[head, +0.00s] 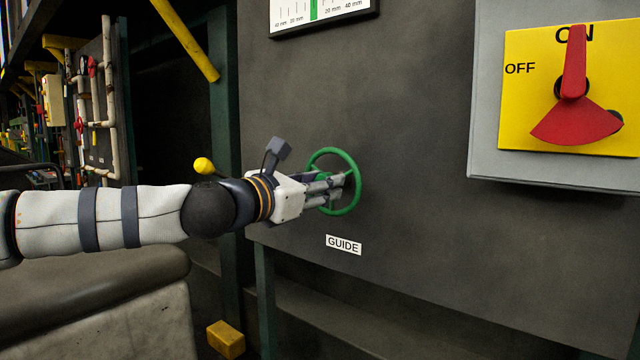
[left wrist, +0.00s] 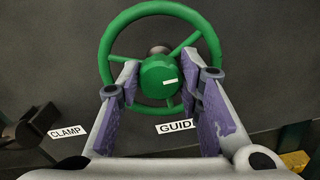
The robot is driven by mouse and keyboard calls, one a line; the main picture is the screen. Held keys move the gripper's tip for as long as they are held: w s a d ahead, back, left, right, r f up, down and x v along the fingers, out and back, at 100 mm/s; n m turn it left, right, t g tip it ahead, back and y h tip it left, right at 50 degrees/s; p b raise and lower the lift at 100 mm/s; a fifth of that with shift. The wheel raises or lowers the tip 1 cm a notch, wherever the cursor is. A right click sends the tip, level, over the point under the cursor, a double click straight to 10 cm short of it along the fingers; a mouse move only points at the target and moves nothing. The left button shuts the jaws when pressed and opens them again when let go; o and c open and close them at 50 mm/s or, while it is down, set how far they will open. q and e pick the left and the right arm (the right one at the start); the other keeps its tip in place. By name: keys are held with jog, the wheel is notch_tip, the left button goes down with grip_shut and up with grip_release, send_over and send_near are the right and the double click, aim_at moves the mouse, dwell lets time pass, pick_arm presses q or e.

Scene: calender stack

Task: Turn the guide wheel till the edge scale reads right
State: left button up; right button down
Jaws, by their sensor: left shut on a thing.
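The green guide wheel (head: 357,178) stands out from the dark panel above a GUIDE label (head: 343,245). It also shows in the left wrist view (left wrist: 160,83), with its hub and spokes between the fingers. My left gripper (head: 343,184) reaches in from the left and is shut on the wheel, with one finger on each side of the hub. The edge scale (head: 345,7) sits at the top of the panel, cut off by the picture's edge. A green band and millimetre marks to both sides show; I cannot make out a pointer. My right gripper is out of view.
A grey box with a yellow plate (head: 520,110) and red switch handle (head: 574,70), turned up to ON, stands out at the upper right. A CLAMP label (left wrist: 68,131) is left of the wheel in the left wrist view.

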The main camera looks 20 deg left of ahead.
pick_arm(q)
jog(key=shift+m, duration=0.3)
jog(key=shift+a+f+n+p, duration=0.15)
jog(key=shift+n+p, duration=2.7)
jog(key=shift+n, duration=5.55)
jog(key=shift+f+n+p, duration=0.1)
jog(key=shift+n+p, duration=2.7)
jog(key=shift+n, duration=5.6)
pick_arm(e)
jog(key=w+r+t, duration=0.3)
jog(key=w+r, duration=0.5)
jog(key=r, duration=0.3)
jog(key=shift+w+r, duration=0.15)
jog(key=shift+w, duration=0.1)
